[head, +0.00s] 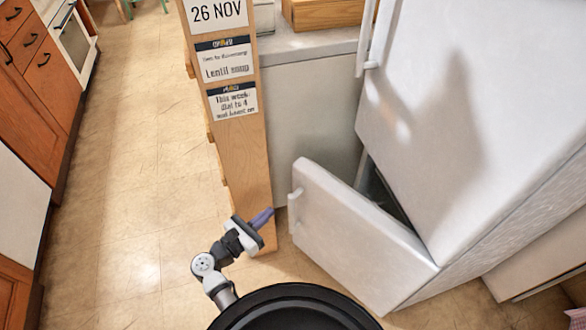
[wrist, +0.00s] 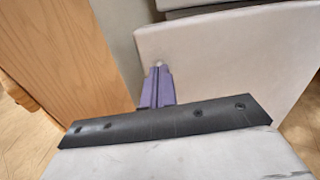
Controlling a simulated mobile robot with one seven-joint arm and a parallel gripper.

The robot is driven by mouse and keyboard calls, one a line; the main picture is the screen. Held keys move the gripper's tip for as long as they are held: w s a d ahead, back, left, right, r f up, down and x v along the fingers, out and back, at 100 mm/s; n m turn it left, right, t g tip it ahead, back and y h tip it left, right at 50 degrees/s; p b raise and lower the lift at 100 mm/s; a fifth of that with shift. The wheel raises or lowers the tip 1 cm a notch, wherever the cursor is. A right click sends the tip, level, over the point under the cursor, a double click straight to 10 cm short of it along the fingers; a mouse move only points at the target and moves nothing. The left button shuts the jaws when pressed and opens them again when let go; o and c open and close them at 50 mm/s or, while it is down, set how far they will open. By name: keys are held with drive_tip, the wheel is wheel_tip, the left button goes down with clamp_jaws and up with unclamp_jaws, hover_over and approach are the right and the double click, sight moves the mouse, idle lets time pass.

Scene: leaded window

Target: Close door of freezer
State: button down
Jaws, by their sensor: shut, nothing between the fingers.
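The white fridge-freezer (head: 450,110) stands at the right. Its lower freezer door (head: 355,235) is partly open, swung out to the left, with a dark gap behind its top edge. A small white handle (head: 295,193) is on the door's left end. My gripper (head: 264,217) is shut and empty, just left of the door and apart from it in the head view. In the wrist view my purple fingers (wrist: 157,88) are together in front of a pale panel, which looks like the freezer door (wrist: 230,65). Whether they touch it cannot be told.
A wooden shelf end (head: 238,150) with paper notes stands close to my gripper on the left; it also shows in the wrist view (wrist: 75,50). A grey counter (head: 310,100) is behind. Open tiled floor (head: 130,180) lies to the left.

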sight(306, 180)
drive_tip(key=p+x, duration=0.3)
drive_tip(key=x, duration=1)
drive_tip(key=shift+w+d+p, duration=0.15)
drive_tip(key=shift+d+p, duration=0.2)
drive_tip(key=shift+p, duration=0.05)
